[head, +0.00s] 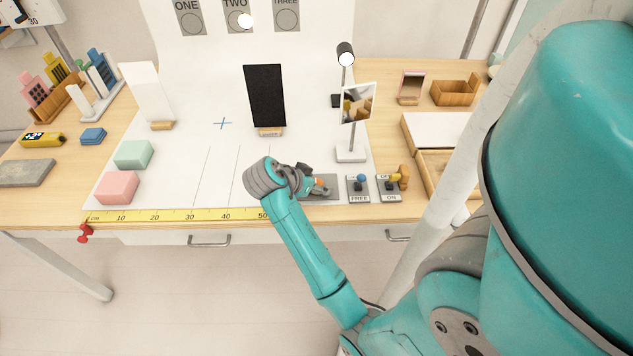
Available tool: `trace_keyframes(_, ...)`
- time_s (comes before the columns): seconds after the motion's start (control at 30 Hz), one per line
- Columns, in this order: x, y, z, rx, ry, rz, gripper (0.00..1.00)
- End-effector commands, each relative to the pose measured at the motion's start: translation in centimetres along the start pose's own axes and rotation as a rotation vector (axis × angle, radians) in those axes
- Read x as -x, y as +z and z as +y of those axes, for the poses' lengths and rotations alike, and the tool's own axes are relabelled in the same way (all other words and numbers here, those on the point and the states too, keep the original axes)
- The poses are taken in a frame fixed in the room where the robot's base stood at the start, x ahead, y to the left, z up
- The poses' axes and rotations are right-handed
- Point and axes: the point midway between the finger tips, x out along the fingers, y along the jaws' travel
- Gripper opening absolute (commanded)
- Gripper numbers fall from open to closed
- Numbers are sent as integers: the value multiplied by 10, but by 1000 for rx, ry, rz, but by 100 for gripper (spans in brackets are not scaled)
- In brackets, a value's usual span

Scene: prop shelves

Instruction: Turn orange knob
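The orange knob (321,187) shows as a small orange shape on a grey base plate (322,195) near the front edge of the table. My gripper (310,183) is right at it, reaching in from the left with my teal arm behind it. The fingers are small and partly hidden by my wrist. I cannot tell whether they touch the knob or are closed on it.
Right of it stand a blue-knobbed switch (360,182) marked FREE and a yellow-knobbed switch (391,180) marked ON. A lamp stand (350,154) rises behind. A yellow ruler (180,215) runs along the front edge. The white sheet's middle is mostly clear.

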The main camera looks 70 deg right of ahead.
Motion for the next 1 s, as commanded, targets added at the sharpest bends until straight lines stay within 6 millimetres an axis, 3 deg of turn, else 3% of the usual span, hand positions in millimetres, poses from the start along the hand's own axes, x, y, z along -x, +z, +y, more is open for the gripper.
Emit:
trace_keyframes(0.03, 0, 0, 0, 0, 0, 0, 50)
trace_keyframes(0.2, 0, 0, 0, 0, 0, 0, 7)
trace_keyframes(0.57, 0, 0, 0, 35, -35, -1, 7)
trace_keyframes(1.0, -1, 0, 2, 262, -263, -1, 7)
